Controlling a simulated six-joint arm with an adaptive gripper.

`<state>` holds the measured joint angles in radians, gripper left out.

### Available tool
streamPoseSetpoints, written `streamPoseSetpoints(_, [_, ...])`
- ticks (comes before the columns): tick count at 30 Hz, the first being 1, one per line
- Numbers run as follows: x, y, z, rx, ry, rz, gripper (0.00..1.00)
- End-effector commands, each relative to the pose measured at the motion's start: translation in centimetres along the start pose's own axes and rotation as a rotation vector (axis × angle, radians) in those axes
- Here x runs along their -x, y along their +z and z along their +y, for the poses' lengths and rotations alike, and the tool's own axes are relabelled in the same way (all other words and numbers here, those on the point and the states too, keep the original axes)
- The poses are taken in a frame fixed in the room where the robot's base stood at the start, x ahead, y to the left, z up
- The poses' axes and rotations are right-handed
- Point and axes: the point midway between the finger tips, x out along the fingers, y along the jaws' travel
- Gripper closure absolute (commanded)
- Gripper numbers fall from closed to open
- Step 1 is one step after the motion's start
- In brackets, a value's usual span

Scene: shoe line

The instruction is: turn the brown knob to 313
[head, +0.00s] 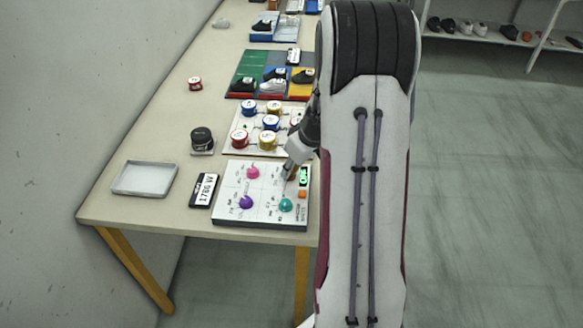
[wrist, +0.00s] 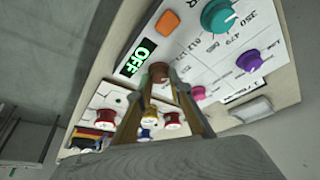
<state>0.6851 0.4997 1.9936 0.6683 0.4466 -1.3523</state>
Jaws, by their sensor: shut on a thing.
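The panel (head: 230,212) lies on the table's near end, with a pink knob (head: 253,173), a purple knob (head: 246,202) and a teal knob (head: 285,205). The brown knob (wrist: 158,70) shows in the wrist view between my fingertips, beside the green OFF display (wrist: 137,57). My gripper (head: 289,171) reaches down onto the panel's upper right part and is shut on the brown knob. In the head view my gripper hides that knob. I cannot read the knob's pointer or its scale.
The panel also has an orange button (head: 303,194). A label plate reading 1786 W (head: 203,190) and a grey tray (head: 145,178) lie to its left. A black round thing (head: 202,138) and a board with several red, blue and yellow pieces (head: 231,149) are behind it.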

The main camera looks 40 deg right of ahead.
Motion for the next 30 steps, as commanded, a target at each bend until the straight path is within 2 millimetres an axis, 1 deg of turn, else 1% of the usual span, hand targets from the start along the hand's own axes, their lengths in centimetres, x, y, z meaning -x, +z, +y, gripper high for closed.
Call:
streamPoseSetpoints(1, [-0.1, 0.3, -0.1, -0.001, -0.003, -0.005, 1.0])
streamPoseSetpoints(5, [-0.1, 0.3, -0.1, -0.001, -0.003, -0.005, 1.0])
streamPoseSetpoints(6, [-0.1, 0.3, -0.1, -0.001, -0.003, -0.005, 0.76])
streamPoseSetpoints(7, [-0.1, 0.3, -0.1, -0.001, -0.003, -0.005, 0.68])
streamPoseSetpoints(8, [-0.1, 0.3, -0.1, -0.001, -0.002, -0.005, 0.64])
streamPoseSetpoints(22, [0.2, 0.0, 0.0, -0.001, 0.0, -0.001, 0.64])
streamPoseSetpoints(26, [0.8, 0.0, 0.1, -0.001, 0.001, 0.001, 0.64])
streamPoseSetpoints(30, [1.9, 0.0, 0.1, 0.0, 0.001, 0.001, 0.64])
